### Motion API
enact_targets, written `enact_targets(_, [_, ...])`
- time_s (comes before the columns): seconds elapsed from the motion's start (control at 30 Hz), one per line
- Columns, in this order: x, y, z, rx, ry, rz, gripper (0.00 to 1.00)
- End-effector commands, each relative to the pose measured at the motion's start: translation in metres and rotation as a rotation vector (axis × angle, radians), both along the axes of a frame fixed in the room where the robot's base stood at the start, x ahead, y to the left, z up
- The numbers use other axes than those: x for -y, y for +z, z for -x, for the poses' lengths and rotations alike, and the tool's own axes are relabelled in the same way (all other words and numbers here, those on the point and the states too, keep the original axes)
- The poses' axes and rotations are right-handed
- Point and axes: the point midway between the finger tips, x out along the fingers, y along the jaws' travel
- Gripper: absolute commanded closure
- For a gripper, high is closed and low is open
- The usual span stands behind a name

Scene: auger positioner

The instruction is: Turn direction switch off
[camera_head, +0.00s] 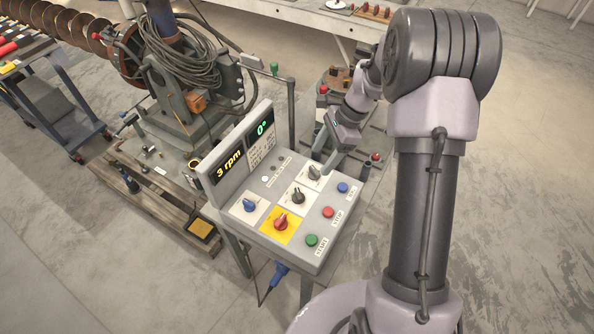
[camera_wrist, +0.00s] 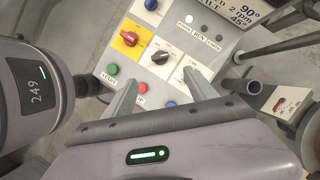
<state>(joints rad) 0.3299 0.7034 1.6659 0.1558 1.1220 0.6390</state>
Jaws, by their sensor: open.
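The grey control panel (camera_head: 262,248) carries several rotary switches. A black switch (camera_head: 297,196) sits mid-panel on a white plate; it also shows in the wrist view (camera_wrist: 160,57). A grey-black switch (camera_head: 314,172) sits at the far right of the panel on another white plate. Labels beside the switches are too small to read, so I cannot tell which is the direction switch. My gripper (camera_head: 323,163) is above the far right of the panel, close to the grey-black switch. In the wrist view its fingers (camera_wrist: 158,78) are apart, with nothing held; the right finger covers part of a plate.
A red switch (camera_head: 281,222) on yellow and a blue switch (camera_head: 249,205) are nearby. Green (camera_head: 311,240), red (camera_head: 328,212) and blue (camera_head: 343,187) buttons line the panel's right edge. A lit display (camera_head: 229,165) rises behind. Cabled machinery (camera_head: 185,75) stands beyond.

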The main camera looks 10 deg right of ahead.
Motion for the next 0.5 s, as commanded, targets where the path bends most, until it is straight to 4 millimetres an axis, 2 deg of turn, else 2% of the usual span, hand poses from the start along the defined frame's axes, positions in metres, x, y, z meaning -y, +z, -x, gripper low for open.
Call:
enact_targets(0.03, [-0.005, -0.014, 0.001, -0.003, 0.002, -0.001, 0.34])
enact_targets(0.3, [-0.037, -0.091, 0.002, -0.003, 0.006, -0.001, 0.34])
enact_targets(0.5, [-0.055, -0.134, 0.002, -0.002, 0.005, 0.001, 0.34])
